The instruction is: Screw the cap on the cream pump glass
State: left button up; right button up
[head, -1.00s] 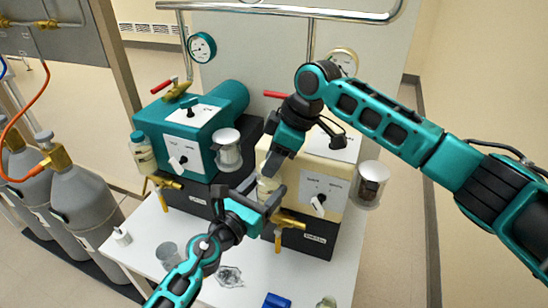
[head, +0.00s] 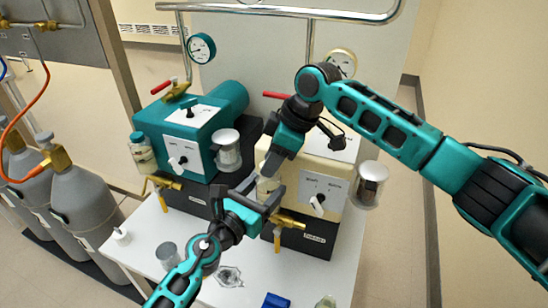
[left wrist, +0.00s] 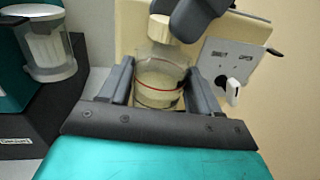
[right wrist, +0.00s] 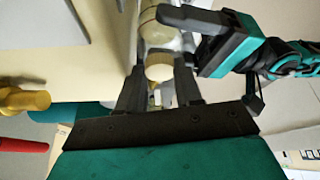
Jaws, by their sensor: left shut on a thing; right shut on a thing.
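The cream pump (head: 320,190) stands at the right of the bench, with a white dial plate and a brass tap. My left gripper (head: 262,196) is shut around its glass, a clear jar with a red line, which shows between the fingers in the left wrist view (left wrist: 160,82). My right gripper (head: 272,168) comes from above, shut on a pale cream cap (right wrist: 160,68). In the left wrist view the cap (left wrist: 158,28) is directly over the glass mouth. I cannot tell whether the threads are engaged. In the head view my grippers largely hide the glass and cap.
A teal pump (head: 180,140) with its own jar (head: 142,152) stands to the left. A metal canister (head: 368,185) is at the cream pump's right side. A beaker (head: 167,252) and a blue item (head: 276,300) are on the white bench. Gas cylinders (head: 80,205) stand at the left.

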aim_at(276, 181)
jog(key=shift+s+d+f, duration=0.15)
jog(key=shift+f, duration=0.4)
jog(key=shift+s+d+f, duration=0.1)
jog(key=shift+s+f, duration=0.05)
jog(key=shift+f, duration=0.45)
jog(key=shift+s+d+f, duration=0.15)
jog(key=shift+f, duration=0.4)
jog(key=shift+s+f, duration=0.15)
jog(key=shift+f, duration=0.45)
dwell(0.6)
jog(key=o, duration=0.7)
jog(key=shift+c, duration=0.2)
jog(key=shift+d+r, duration=0.1)
jog(key=shift+d+r+g+h, duration=0.15)
jog(key=shift+d+r, duration=0.05)
jog(key=shift+r, duration=0.55)
jog(key=shift+d+r+g+h, duration=0.15)
jog(key=shift+d+r, duration=0.05)
jog(key=shift+r, duration=0.5)
jog(key=shift+s+d+r, duration=0.1)
jog(key=shift+d+r, duration=0.05)
jog(key=shift+r, duration=0.15)
jog(key=c, duration=0.4)
jog(key=shift+s, duration=0.1)
jog(key=shift+c, duration=0.4)
